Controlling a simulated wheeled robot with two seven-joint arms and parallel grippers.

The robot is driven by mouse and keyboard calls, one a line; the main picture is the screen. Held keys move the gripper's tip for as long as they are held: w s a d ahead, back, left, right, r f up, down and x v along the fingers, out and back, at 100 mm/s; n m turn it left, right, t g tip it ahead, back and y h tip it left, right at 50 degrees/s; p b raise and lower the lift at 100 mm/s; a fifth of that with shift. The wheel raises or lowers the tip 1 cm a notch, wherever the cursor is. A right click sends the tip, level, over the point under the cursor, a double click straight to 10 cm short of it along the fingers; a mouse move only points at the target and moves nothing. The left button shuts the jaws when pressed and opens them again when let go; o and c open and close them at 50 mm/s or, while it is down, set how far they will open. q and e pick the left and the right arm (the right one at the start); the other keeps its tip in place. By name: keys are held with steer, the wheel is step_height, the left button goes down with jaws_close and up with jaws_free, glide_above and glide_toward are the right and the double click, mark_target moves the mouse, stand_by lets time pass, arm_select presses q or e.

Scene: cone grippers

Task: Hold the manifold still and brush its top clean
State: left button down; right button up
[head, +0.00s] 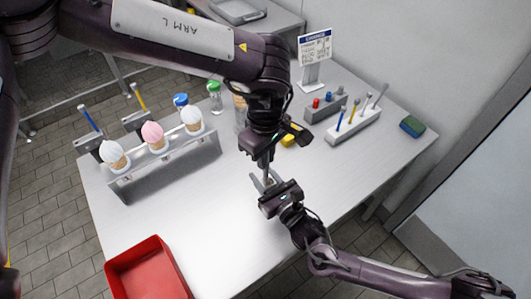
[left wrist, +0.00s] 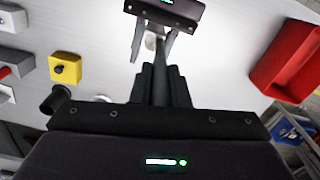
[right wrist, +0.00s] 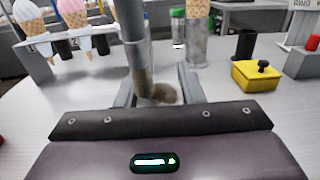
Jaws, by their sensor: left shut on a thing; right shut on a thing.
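My left gripper (head: 265,155) points down over the table and is shut on a grey brush handle (left wrist: 159,85). The brush (right wrist: 135,35) hangs down in the right wrist view, its brownish lower end (right wrist: 143,84) at or just over the manifold. The manifold (right wrist: 162,93) seems to be the small, round, pale-brown thing between the fingers of my right gripper (right wrist: 160,88); it also shows in the left wrist view (left wrist: 152,43). My right gripper is shut on it low over the table. The brush and gripper partly hide it, and contact at the tip is unclear.
A rack (head: 165,170) with several cones stands at left. A red tray (head: 150,268) is at the front left. A yellow block with a black knob (right wrist: 258,76) stands close by. A tool rack (head: 354,127) and a sponge (head: 412,127) are at right.

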arm_select(q)
steer(key=shift+f, duration=0.25)
steer(key=shift+w+d, duration=0.1)
steer(key=shift+d, duration=0.05)
steer(key=shift+w+d+r, duration=0.1)
steer(key=shift+w+d, duration=0.4)
steer(key=shift+d, duration=0.3)
steer(key=shift+s+a, duration=0.1)
steer(key=shift+a, duration=0.1)
steer(key=shift+s+a, duration=0.5)
steer(key=shift+a, duration=0.25)
steer(key=shift+w+d, duration=0.1)
steer(key=shift+w+d, duration=0.5)
steer(key=shift+d, duration=0.35)
